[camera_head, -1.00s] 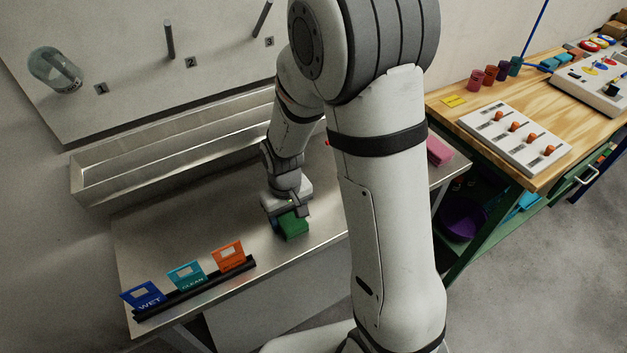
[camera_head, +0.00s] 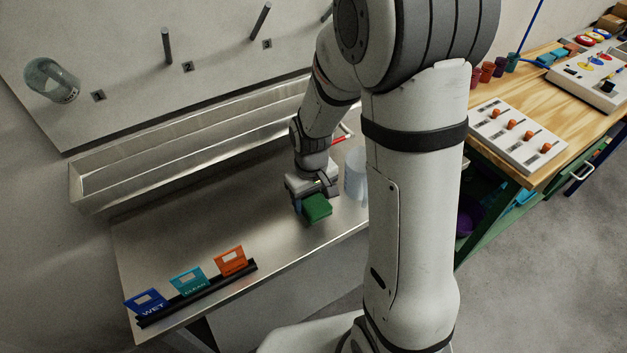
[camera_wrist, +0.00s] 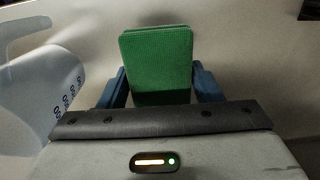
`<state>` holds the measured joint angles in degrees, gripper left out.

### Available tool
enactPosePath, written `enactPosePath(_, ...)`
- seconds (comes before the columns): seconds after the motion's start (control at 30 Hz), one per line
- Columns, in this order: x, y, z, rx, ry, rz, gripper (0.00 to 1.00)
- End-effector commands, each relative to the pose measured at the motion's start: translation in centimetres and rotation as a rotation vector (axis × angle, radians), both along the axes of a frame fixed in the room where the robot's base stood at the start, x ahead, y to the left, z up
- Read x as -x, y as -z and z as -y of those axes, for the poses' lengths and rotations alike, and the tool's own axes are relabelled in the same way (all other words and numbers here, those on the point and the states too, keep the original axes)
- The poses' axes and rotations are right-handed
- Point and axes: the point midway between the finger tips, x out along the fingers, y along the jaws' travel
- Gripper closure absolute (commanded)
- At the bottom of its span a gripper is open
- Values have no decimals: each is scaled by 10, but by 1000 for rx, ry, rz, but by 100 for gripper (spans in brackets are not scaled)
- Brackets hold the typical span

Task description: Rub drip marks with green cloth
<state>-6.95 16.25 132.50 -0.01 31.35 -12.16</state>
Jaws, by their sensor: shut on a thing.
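The green cloth (camera_head: 316,208) is a folded, block-like pad at the steel bench's front half, right of the sign rack. My gripper (camera_head: 312,196) is shut on it from above. In the wrist view the cloth (camera_wrist: 157,60) stands out between my two blue fingers (camera_wrist: 160,88). The cloth is at or just above the steel surface (camera_head: 220,225); I cannot tell if it touches. No drip marks can be made out on the steel. My arm hides part of the bench's right side.
A translucent container (camera_head: 355,175) stands just right of my gripper; it also shows in the wrist view (camera_wrist: 60,85). A rack with blue WET, teal CLEAN and orange signs (camera_head: 190,290) stands at the front left. A steel trough (camera_head: 130,185) runs behind. The bench between is clear.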

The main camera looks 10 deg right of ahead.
Motion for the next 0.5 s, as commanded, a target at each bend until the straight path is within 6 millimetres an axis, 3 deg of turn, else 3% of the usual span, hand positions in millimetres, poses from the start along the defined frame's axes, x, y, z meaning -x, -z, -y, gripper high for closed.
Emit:
enactPosePath(0.2, -1, -24, -2, 0, -3, 3, 63)
enactPosePath(0.5, 0, -45, -2, -1, -5, 2, 63)
